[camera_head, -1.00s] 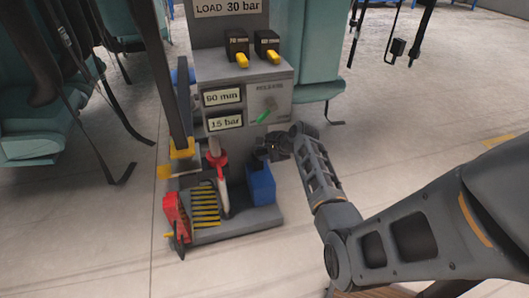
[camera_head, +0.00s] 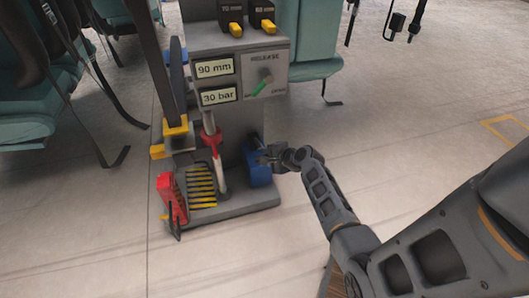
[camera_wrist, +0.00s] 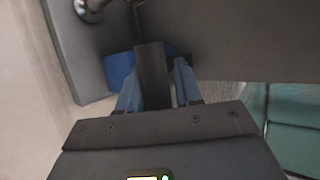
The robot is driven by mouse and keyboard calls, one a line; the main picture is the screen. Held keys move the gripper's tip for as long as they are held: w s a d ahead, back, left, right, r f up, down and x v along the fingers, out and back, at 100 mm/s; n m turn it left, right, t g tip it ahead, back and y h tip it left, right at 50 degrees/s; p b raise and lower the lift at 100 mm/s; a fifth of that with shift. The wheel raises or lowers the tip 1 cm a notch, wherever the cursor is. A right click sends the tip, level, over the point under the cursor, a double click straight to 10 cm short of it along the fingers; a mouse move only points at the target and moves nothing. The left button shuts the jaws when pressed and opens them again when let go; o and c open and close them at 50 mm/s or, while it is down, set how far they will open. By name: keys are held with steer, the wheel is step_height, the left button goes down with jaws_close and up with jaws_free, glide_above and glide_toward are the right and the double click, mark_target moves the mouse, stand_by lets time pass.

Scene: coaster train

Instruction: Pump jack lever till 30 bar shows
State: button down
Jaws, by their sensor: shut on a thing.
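The jack stand (camera_head: 238,208) is a grey unit with a control panel. Its lower display (camera_head: 219,97) reads 30 bar, and the display above it (camera_head: 214,68) reads 90 mm. My gripper (camera_head: 264,157) is low at the stand's right side, by the blue jack body (camera_head: 258,172). In the wrist view, a dark bar, the jack lever (camera_wrist: 152,72), lies between my blue fingers, which are shut on it. In the head view my gripper hides most of the lever.
A green release handle (camera_head: 262,85) sits on the panel. A red-collared post (camera_head: 216,150), a yellow-striped plate (camera_head: 201,188) and a red part (camera_head: 171,195) stand to the left. Teal seats (camera_head: 310,60) are behind. The floor at right is clear.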

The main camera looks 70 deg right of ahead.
steer(key=shift+s+a+f, duration=0.2)
steer(key=shift+f, duration=0.3)
steer(key=c, duration=1.1)
jaws_free()
steer(key=shift+o, duration=0.9)
steer(key=shift+d+r, duration=0.1)
steer(key=shift+r, duration=0.05)
steer(key=shift+r, duration=0.1)
steer(key=p+v, duration=0.3)
steer(key=v, duration=0.4)
steer(key=shift+s+p, duration=0.2)
steer(key=shift+p, duration=0.1)
steer(key=shift+r, duration=0.15)
